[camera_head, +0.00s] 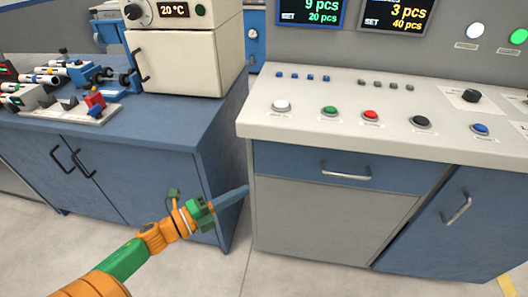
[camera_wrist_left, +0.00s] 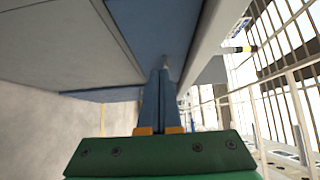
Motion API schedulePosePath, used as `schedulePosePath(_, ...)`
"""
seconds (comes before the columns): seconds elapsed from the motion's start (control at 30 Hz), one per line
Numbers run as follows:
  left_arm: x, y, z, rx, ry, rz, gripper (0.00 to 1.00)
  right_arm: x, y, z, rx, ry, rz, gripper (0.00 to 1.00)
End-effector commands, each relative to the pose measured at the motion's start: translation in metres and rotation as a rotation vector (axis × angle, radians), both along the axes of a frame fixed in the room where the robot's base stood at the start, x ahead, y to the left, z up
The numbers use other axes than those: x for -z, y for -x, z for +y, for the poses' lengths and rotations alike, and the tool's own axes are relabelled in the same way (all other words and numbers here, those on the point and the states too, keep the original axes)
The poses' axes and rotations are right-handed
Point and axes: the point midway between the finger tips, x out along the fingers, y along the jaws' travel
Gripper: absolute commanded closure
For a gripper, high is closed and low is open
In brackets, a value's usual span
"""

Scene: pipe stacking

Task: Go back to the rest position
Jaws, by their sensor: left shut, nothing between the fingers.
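My left gripper (camera_head: 244,190) is shut and empty. Its arm comes in from the lower left, and its blue fingers reach to the right in front of the gap between the blue cabinet (camera_head: 135,175) and the grey-white control console (camera_head: 330,215). In the left wrist view the two blue fingers (camera_wrist_left: 160,78) lie side by side, closed together, with a cabinet behind them. I cannot tell whether the fingertips touch anything. My right gripper is in neither view.
The console top has white, green, red, black and blue buttons (camera_head: 370,114) and a drawer handle (camera_head: 346,173) below. A white oven-like unit (camera_head: 180,60) and a rack of small parts (camera_head: 85,112) stand on the blue cabinet. Bare floor (camera_head: 290,280) lies in front.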

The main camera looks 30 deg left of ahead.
Motion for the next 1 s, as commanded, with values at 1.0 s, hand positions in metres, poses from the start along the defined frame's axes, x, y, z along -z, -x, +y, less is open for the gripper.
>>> schedulePosePath(1.0,0.292,0.3,-0.065,-1.347,0.814,1.538,1.0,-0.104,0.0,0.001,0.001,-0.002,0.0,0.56)
